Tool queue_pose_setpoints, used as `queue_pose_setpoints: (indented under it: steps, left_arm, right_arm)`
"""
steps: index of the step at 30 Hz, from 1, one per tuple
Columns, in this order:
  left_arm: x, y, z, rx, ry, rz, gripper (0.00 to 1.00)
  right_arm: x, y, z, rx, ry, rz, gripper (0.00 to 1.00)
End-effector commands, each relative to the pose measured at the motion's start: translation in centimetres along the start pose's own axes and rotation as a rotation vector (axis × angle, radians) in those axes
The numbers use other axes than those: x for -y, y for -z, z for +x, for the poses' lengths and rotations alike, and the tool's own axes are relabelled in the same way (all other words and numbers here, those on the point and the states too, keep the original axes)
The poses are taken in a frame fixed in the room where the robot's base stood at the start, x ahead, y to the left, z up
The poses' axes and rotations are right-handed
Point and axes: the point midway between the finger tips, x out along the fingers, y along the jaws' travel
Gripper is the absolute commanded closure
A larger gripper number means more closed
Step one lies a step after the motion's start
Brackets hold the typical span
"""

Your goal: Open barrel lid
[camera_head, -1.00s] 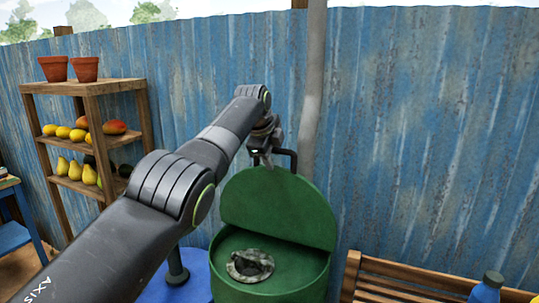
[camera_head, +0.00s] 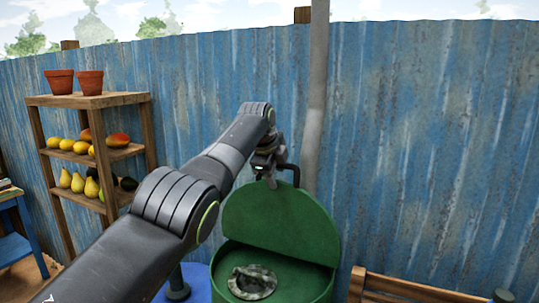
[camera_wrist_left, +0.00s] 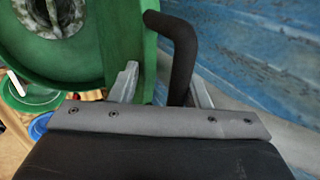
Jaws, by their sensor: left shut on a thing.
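The green barrel (camera_head: 318,284) stands at the bottom centre of the head view. My left gripper (camera_head: 272,182) is at the lid's upper edge, shut on the black lid handle (camera_head: 293,172). In the left wrist view the handle (camera_wrist_left: 184,50) passes between the two fingers (camera_wrist_left: 160,90), and the green lid (camera_wrist_left: 122,40) is beside them. My right gripper is not in view.
A blue corrugated fence (camera_head: 420,140) with a grey pole (camera_head: 315,100) stands close behind the barrel. A wooden shelf (camera_head: 90,100) with pots and fruit is at the left. A wooden crate or bench (camera_head: 400,288) is at the right of the barrel.

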Motion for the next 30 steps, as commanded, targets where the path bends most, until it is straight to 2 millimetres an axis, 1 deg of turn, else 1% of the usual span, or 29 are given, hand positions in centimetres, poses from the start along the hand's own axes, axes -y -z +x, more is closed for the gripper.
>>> queue_pose_setpoints:
  steps: [1,4,9,13,15,17,18,20,21,24,27,30]
  left_arm:
    - [0.0,-0.1,-0.1,0.002,0.006,-0.001,0.63]
    - [0.0,-0.2,-0.8,0.003,0.009,-0.001,0.63]
    - [-0.1,-0.1,-2.7,0.004,0.013,0.0,0.63]
    - [-0.1,-0.1,-5.5,0.003,0.015,0.0,0.63]
    - [0.0,0.0,-7.4,0.003,0.015,0.0,0.63]
    - [-0.1,0.0,-9.0,0.003,0.014,0.001,0.63]
    - [0.1,0.0,-10.1,0.003,0.015,0.0,0.63]
    - [0.0,0.1,-11.6,0.003,0.013,0.001,0.63]
    - [0.1,0.1,-12.6,0.003,0.012,0.001,0.63]
    - [0.1,0.1,-14.5,0.002,0.011,0.001,0.63]
    - [0.1,0.1,-16.0,0.001,0.009,0.002,0.63]
    - [0.1,0.2,-16.9,0.001,0.009,0.002,0.63]
  right_arm:
    - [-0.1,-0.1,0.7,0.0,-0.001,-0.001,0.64]
    - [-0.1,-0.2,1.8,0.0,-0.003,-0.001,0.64]
    - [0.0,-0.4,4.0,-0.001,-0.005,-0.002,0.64]
    - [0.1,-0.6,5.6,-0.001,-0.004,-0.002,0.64]
    - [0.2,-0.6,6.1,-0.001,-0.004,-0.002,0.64]
    - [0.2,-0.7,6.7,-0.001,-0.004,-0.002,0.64]
    - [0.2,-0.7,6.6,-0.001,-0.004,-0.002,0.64]
    - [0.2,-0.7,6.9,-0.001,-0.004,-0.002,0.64]
    - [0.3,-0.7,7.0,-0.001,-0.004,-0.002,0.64]
    - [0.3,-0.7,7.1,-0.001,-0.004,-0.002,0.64]
    - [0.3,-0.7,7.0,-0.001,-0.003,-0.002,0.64]
    - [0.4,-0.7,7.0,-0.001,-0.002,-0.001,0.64]
